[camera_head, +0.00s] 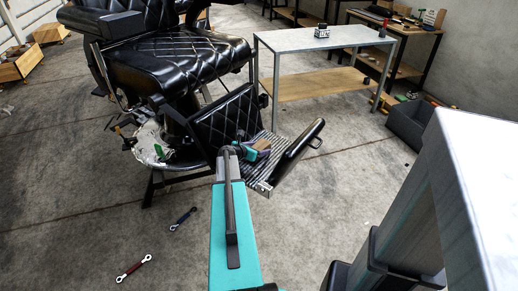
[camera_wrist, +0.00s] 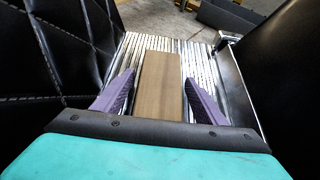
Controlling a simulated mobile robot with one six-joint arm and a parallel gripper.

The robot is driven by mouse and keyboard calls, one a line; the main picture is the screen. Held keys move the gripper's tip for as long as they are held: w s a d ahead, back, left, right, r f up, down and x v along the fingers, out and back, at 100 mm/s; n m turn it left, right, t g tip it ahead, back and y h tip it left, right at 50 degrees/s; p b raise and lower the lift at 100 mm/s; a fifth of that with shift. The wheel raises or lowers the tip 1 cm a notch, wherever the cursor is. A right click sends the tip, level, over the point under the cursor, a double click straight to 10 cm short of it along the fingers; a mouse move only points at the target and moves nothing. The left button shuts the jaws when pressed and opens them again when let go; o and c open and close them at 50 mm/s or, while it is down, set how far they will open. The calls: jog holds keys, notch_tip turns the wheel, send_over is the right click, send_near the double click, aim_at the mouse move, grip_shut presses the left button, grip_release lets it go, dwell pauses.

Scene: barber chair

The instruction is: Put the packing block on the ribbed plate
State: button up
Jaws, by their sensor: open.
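The packing block (camera_wrist: 158,88) is a plain brown wooden block. In the wrist view it lies lengthwise on the ribbed plate (camera_wrist: 203,70), the shiny metal footrest of the barber chair. My gripper (camera_wrist: 159,79) is open, with one purple finger on each side of the block and a narrow gap on both sides. The block's near end is hidden behind my gripper body. In the head view my gripper (camera_head: 256,152) is over the ribbed plate (camera_head: 265,180), and a small part of the block (camera_head: 263,145) shows beside it.
Black quilted chair padding (camera_wrist: 72,45) stands close on the left of the plate, and a dark pad (camera_head: 299,150) flanks its right. A metal table (camera_head: 320,40) is behind. Wrenches (camera_head: 133,267) lie on the open floor.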

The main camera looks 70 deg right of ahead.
jog(key=shift+r, duration=0.1)
jog(key=shift+p+v, duration=0.3)
jog(key=shift+v, duration=5.75)
